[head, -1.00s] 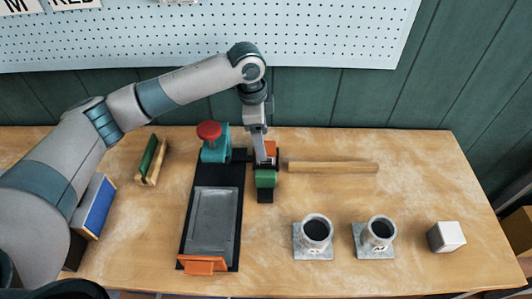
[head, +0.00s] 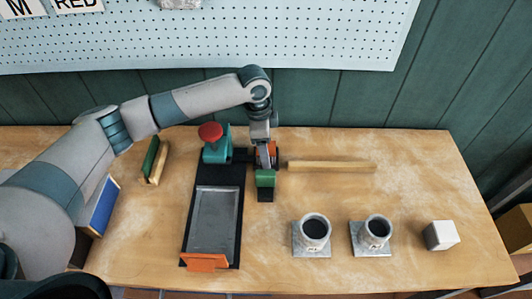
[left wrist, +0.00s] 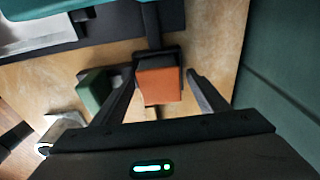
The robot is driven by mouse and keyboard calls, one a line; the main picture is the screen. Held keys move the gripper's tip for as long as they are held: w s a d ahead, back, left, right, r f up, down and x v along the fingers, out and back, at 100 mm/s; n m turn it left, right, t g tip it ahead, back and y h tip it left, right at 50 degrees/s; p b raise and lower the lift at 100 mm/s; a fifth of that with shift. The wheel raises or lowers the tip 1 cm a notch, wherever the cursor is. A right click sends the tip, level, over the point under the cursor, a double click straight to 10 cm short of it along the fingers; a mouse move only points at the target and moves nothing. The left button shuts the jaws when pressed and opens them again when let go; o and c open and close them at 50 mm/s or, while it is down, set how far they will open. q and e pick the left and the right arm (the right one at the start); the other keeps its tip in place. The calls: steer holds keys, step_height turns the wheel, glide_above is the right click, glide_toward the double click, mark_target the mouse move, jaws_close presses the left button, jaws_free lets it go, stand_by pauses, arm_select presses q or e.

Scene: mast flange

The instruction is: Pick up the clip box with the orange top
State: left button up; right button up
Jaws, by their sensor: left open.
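The clip box with the orange top (left wrist: 159,84) sits in a dark holder near the back of the table. In the left wrist view it lies between the two fingers of my left gripper (left wrist: 160,92), which are open with a gap on each side. In the head view my left gripper (head: 266,160) points down over it and hides most of it; a bit of the orange top (head: 273,148) shows. A box with a green top (head: 265,179) stands just in front of it, and also shows in the left wrist view (left wrist: 95,89). My right gripper is not in view.
A black base with a grey metal plate (head: 213,220), an orange front block (head: 204,262) and a teal post with a red knob (head: 210,132) stands left. A wooden bar (head: 331,166) lies right. Two flanged cups (head: 314,232) and a white cube (head: 440,235) are front right.

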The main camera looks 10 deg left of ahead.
arm_select(q)
steer(key=c, duration=1.2)
steer(key=shift+c, duration=0.2)
steer(key=shift+r, duration=0.15)
step_height(320, 180, up, 9)
steer(key=b, duration=0.2)
steer(key=shift+b, duration=0.4)
steer(key=shift+r, duration=0.4)
